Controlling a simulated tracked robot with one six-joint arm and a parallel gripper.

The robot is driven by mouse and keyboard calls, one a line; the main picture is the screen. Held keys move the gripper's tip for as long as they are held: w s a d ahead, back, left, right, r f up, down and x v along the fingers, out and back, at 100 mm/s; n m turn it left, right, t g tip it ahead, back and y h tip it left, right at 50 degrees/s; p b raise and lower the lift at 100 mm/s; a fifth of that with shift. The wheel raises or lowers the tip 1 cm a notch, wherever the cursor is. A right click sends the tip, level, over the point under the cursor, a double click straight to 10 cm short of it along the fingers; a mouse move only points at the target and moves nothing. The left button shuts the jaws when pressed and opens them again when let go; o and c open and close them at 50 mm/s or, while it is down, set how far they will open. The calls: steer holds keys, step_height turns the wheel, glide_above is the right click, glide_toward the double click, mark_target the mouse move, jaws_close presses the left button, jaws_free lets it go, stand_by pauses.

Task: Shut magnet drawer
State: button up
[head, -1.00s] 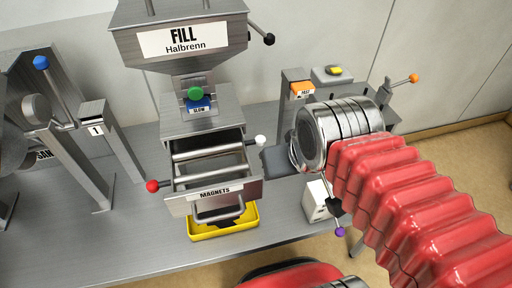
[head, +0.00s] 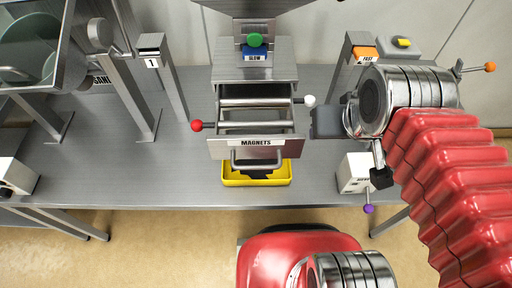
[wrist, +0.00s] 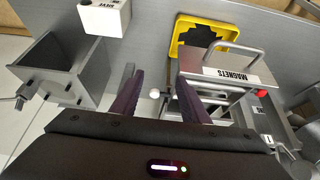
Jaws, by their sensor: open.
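The magnet drawer (head: 256,146) stands pulled out of its grey housing below the hopper, with metal bars showing inside. It has a MAGNETS label and a bar handle on its front. In the wrist view the drawer (wrist: 228,72) appears upside down, right of my fingers. My gripper (wrist: 158,82) is open, with two dark fingers apart and nothing held. A white knob (wrist: 155,93) shows between the fingers; I cannot tell how near it is. In the head view my arm's end is right of the drawer, beside the white knob (head: 310,100), and the fingertips are not clear.
A yellow tray (head: 232,179) lies below the drawer. A red knob (head: 197,125) sticks out at its left. A white box (head: 352,172) with a purple-knobbed lever is at the right. The post marked 1 (head: 166,80) stands left. The table (head: 120,178) is bare front left.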

steer(key=shift+w+d+m, duration=0.15)
steer(key=shift+w+m, duration=0.1)
steer(key=shift+m, duration=0.05)
steer(key=shift+c, duration=1.4)
steer(key=w+d+m, duration=0.4)
steer(key=w+d+m+t, duration=0.1)
steer(key=w+d+m, duration=0.2)
steer(key=d+m, duration=0.1)
steer(key=shift+w+d+r+m, duration=0.1)
steer(key=shift+w+m, duration=0.3)
steer(key=shift+m, duration=0.3)
jaws_close()
steer(key=w+d+m+h, duration=0.1)
steer(key=d+m, duration=0.4)
steer(key=d, duration=0.3)
steer(key=w+d+f+m+t+h, duration=0.1)
steer(key=w+d+m, duration=0.1)
steer(key=d+m, duration=0.4)
steer(key=d, duration=0.3)
steer(key=shift+w, duration=0.25)
steer(key=shift+s, duration=0.1)
